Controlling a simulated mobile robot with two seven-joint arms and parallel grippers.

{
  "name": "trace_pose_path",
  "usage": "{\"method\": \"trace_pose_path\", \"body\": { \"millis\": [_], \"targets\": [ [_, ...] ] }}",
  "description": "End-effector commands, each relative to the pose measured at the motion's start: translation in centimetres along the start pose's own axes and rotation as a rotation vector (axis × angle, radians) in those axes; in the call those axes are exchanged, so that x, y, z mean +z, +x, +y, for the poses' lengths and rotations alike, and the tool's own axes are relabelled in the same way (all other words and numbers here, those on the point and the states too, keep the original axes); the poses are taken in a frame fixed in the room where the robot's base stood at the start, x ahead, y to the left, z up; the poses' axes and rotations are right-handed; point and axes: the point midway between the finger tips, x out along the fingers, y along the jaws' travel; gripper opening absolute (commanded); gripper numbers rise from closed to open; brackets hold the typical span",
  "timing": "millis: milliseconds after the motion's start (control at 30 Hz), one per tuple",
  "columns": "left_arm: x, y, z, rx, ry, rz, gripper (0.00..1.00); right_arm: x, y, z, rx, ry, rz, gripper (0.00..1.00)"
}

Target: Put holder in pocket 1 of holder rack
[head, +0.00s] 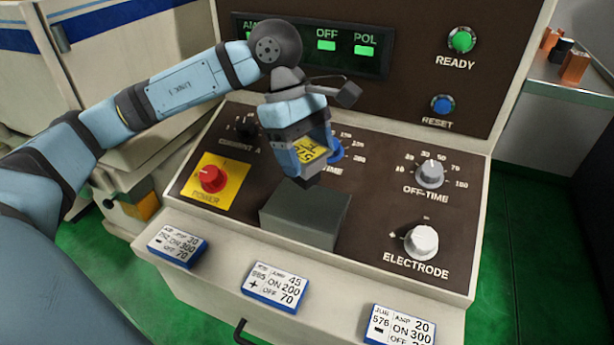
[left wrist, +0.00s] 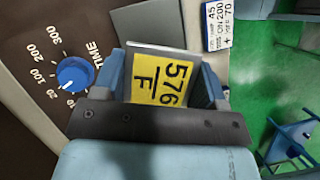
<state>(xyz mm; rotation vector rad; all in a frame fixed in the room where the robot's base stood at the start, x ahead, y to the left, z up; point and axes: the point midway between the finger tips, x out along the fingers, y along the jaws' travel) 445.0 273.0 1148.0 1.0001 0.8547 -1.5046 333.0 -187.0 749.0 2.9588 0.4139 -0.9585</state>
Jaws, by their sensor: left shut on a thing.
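My left gripper (head: 309,160) is over the control console. It is shut on a holder with a yellow label (head: 309,151). In the left wrist view the gripper (left wrist: 164,85) has a finger on each side of the holder (left wrist: 161,88), whose label reads 576 F. A plain grey block (head: 304,218) stands on the console just below the gripper in the head view; its grey surface also shows in the left wrist view (left wrist: 147,24). I cannot make out the holder rack or pocket 1. My right gripper is not in view.
The console has a red power knob (head: 211,178), a blue time knob (left wrist: 75,74), an off-time knob (head: 430,174) and an electrode knob (head: 421,242). Job cards (head: 274,287) lie along the front ledge. Copper-coloured pieces (head: 576,68) stand on a side bench (head: 570,92).

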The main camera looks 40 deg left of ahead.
Motion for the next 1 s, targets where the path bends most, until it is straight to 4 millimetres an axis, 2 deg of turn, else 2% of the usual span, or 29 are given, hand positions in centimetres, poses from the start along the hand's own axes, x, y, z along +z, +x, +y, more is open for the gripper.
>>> {"method": "trace_pose_path", "body": {
  "millis": [233, 467, 700, 867, 900, 967, 1000],
  "targets": [
    [-0.7, 1.6, 0.0, 0.000, -0.001, 0.000, 0.32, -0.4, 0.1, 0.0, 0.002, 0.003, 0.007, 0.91],
    [-2.0, 4.7, 0.0, -0.001, -0.001, 0.000, 0.32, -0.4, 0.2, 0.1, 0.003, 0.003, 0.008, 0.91],
    [-2.0, 4.8, 0.0, 0.002, 0.001, 0.000, 0.32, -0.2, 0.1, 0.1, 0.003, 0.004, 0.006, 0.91],
    [-2.2, 5.4, 0.0, 0.002, 0.001, 0.000, 0.32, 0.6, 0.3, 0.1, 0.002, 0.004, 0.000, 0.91],
    [-2.2, 5.2, 0.0, 0.001, 0.000, 0.000, 0.75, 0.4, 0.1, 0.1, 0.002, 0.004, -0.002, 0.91],
    [-2.2, 5.2, 0.0, 0.001, 0.000, 0.000, 0.89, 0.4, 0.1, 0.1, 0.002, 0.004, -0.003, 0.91],
    [-2.2, 5.2, 0.0, 0.001, 0.000, 0.000, 0.91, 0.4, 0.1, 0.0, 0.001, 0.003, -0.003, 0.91]
  ]
}}
